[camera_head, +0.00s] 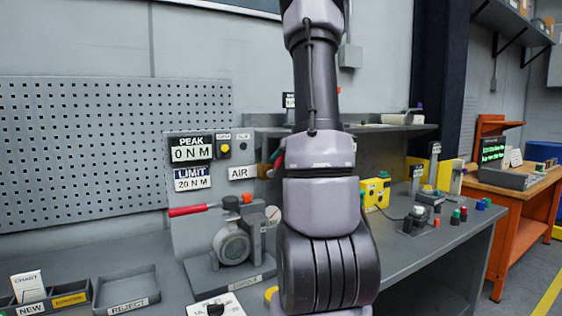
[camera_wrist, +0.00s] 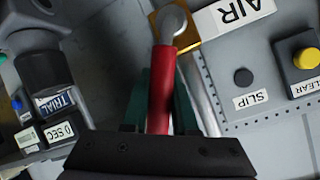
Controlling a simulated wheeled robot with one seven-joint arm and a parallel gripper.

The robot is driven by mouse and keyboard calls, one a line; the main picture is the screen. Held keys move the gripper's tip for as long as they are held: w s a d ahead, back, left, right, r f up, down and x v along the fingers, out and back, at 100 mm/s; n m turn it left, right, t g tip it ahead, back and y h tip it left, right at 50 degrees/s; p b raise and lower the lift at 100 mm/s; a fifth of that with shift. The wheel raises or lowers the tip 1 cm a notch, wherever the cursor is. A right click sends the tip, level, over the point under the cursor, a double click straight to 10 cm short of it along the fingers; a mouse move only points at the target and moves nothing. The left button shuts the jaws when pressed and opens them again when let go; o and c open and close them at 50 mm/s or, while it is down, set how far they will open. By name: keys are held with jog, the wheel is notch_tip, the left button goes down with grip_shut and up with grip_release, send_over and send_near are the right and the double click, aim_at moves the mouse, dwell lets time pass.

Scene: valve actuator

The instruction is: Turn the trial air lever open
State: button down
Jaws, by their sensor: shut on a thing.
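In the wrist view, the red air lever (camera_wrist: 162,90) runs from a round grey pivot (camera_wrist: 172,24) on a brass-coloured plate, next to the AIR label (camera_wrist: 233,12). My gripper (camera_wrist: 164,108) is shut on the red lever, with its greenish fingers on both sides and its dark body below. The TRIAL label (camera_wrist: 56,103) is on a dark device at the left. In the head view, my arm hides the gripper and most of the lever. The AIR label (camera_head: 241,173) shows just left of my arm.
The PEAK display (camera_head: 192,149) reads 0 N M and the LIMIT plate (camera_head: 192,179) reads 20 N M. A separate red-handled lever (camera_head: 188,211) sticks out left above the grey valve (camera_head: 232,245). Yellow CLEAR button (camera_wrist: 306,58) and dark SLIP light (camera_wrist: 243,76) are close by.

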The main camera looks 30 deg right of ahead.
jog(key=shift+a+n+h, duration=0.25)
jog(key=shift+n+h, duration=0.05)
jog(key=shift+h, duration=0.1)
jog(key=c, duration=0.7)
grip_release()
jog(key=shift+r, duration=0.1)
